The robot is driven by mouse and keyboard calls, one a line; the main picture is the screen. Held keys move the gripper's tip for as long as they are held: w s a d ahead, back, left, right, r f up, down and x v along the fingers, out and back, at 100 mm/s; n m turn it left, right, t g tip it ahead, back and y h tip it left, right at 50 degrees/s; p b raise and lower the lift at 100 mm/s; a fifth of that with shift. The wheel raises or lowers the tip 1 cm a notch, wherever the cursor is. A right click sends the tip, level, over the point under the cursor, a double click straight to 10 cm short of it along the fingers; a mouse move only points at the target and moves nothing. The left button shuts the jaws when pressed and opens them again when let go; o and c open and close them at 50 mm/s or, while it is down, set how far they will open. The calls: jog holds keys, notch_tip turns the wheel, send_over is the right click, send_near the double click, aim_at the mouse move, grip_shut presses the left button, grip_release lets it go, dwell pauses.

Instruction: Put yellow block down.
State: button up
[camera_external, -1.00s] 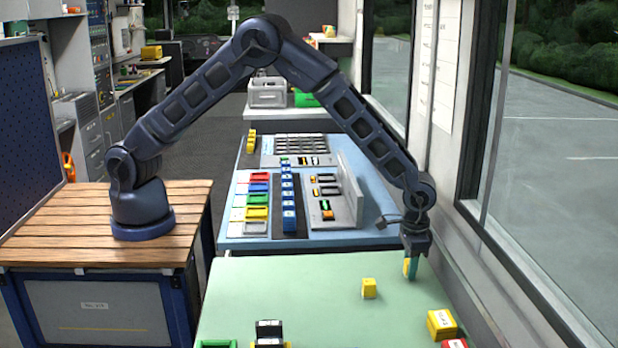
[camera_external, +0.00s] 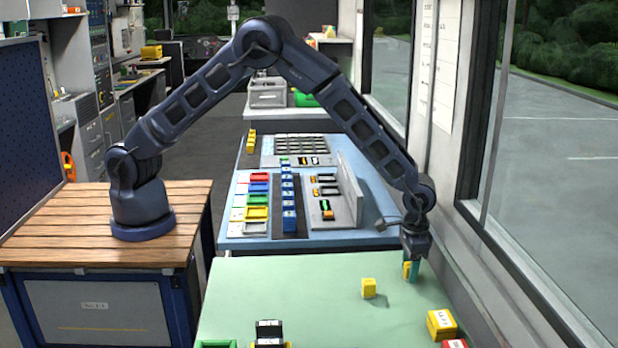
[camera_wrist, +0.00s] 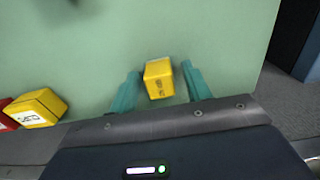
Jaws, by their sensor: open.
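A small yellow block (camera_external: 407,270) is at the right side of the green table. In the wrist view, the yellow block (camera_wrist: 158,84) has dark marks on its face and sits between my teal fingers. In the wrist view, my gripper (camera_wrist: 161,72) is open, with a gap on each side of the block.
A larger labelled yellow block (camera_external: 441,323) and a red block (camera_external: 455,343) are near the right front edge. Black items (camera_external: 269,331) and a green tray (camera_external: 216,344) are at the front. The left-middle tabletop is clear.

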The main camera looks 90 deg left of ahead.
notch_tip(320, 180, up, 10)
jog(key=shift+r, duration=0.1)
jog(key=s+a+r+t, duration=0.1)
jog(key=s+a+r, duration=0.55)
jog(key=r, duration=0.25)
jog(key=s+a+r, duration=0.5)
jog(key=s+r, duration=0.3)
jog(key=r, duration=0.1)
jog(key=s+a+r+t, duration=0.1)
jog(key=s+a+r, duration=0.4)
jog(key=s+r, duration=0.3)
jog(key=s+a+t, duration=0.1)
jog(key=s+a, duration=0.2)
jog(key=s, duration=0.6)
jog(key=s+a+r, duration=0.1)
jog(key=s+a, duration=0.2)
jog(key=s, duration=0.7)
jog(key=s+a+r+t, duration=0.1)
jog(key=s+a, duration=0.2)
jog(key=s, duration=0.6)
jog(key=shift+s+a+r+t, duration=0.2)
jog(key=shift+s+a+t, duration=0.1)
jog(key=shift+o, duration=0.4)
